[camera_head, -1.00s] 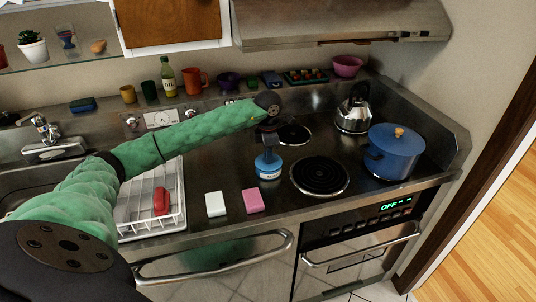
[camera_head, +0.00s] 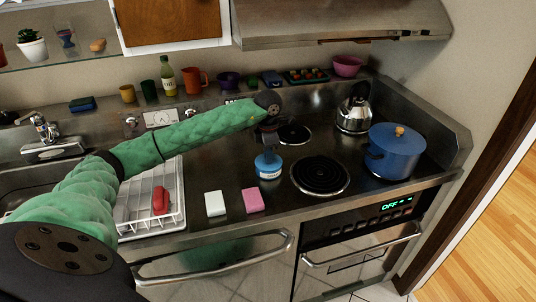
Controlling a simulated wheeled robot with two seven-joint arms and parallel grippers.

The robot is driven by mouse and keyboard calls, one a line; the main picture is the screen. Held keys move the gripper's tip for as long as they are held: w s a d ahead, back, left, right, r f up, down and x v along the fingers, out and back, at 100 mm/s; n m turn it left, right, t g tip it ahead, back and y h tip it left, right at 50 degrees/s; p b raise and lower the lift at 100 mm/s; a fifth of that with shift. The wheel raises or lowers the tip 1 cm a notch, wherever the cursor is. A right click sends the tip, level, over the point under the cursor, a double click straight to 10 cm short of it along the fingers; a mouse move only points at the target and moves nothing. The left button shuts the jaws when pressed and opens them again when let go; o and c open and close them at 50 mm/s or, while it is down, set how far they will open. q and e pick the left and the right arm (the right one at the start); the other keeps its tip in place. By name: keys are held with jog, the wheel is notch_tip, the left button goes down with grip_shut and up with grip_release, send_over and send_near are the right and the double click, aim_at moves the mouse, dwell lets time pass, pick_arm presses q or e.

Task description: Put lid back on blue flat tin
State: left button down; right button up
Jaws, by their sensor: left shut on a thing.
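The blue flat tin (camera_head: 268,172) is round with a pale band and stands upright on the steel counter, left of the front coil burner. Its blue lid (camera_head: 268,159) shows at the top, in line with the tin. I cannot tell if it is fully seated. My left gripper (camera_head: 268,151) points down from above and is shut on the lid; its fingertips are small and dark here. My right gripper is not in view.
A pink block (camera_head: 253,200) and a white block (camera_head: 215,203) lie at the counter's front. A white dish rack (camera_head: 136,222) stands left. The front coil burner (camera_head: 320,175), blue pot (camera_head: 393,155) and kettle (camera_head: 354,112) are right of the tin.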

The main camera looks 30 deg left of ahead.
pick_arm(q)
jog(key=shift+b, duration=0.35)
dwell(0.5)
dwell(0.3)
jog(key=c, duration=0.8)
grip_release()
jog(key=shift+o, duration=0.2)
jog(key=shift+r, duration=0.1)
jog(key=shift+r+p, duration=0.85)
jog(key=shift+r, duration=2.55)
grip_shut()
